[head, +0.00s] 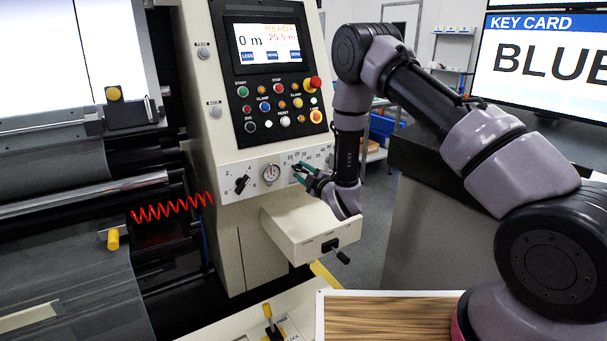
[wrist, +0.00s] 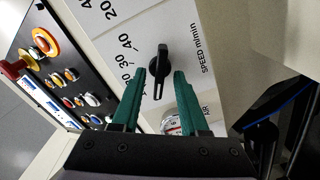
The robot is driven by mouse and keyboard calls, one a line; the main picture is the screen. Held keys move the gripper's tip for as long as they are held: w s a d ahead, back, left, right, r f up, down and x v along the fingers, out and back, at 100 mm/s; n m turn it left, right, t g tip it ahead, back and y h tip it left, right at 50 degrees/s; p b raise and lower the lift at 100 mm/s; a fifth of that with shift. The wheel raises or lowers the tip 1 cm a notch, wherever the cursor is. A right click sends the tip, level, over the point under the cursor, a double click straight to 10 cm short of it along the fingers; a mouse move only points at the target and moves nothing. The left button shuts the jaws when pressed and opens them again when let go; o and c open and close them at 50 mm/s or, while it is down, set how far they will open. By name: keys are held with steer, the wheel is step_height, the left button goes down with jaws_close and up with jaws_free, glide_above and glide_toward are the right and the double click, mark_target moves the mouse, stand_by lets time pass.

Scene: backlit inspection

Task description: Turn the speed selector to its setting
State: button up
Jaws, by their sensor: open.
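The speed selector (wrist: 160,70) is a black bar-shaped knob on the pale panel, beside the printed label "SPEED m/min". Its bar runs roughly up and down in the wrist view, with scale numbers to its left and above. I cannot tell for sure which number it points at. My gripper (wrist: 160,74) is open, its two green fingers on either side of the knob's lower part, with gaps showing. In the head view my gripper (head: 300,173) is at the panel's right part, and the fingers largely hide the knob.
A round gauge (head: 271,173) and another black selector (head: 242,184) lie left on the same panel. A button panel (head: 276,105) with a display is above. A cream box (head: 309,230) with a black handle juts out below. A screen (head: 545,55) reads "KEY CARD BLUE".

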steer(key=v, duration=1)
steer(key=shift+s+d, duration=0.25)
steer(key=shift+s, duration=0.05)
steer(key=w+d+r+m+h, duration=0.3)
steer(key=w+d+r+m, duration=0.15)
steer(key=r, duration=0.25)
steer(key=w+d+r+m+h, duration=0.25)
steer(key=d+r+m, duration=0.2)
steer(key=r, duration=0.25)
steer(key=s+d+r+m+g+h, duration=0.25)
steer(key=d+r+m, duration=0.25)
steer(key=d+r, duration=0.4)
steer(key=s+d+r+m+g, duration=0.2)
steer(key=s+d+r+m, duration=0.2)
steer(key=s+r, duration=0.6)
steer(key=s+d+r+m+g, duration=0.1)
steer(key=s+m+g, duration=0.2)
steer(key=s, duration=1.8)
steer(key=shift+s+d+m, duration=0.2)
steer(key=shift+d+m, duration=0.2)
steer(key=shift+m, duration=0.7)
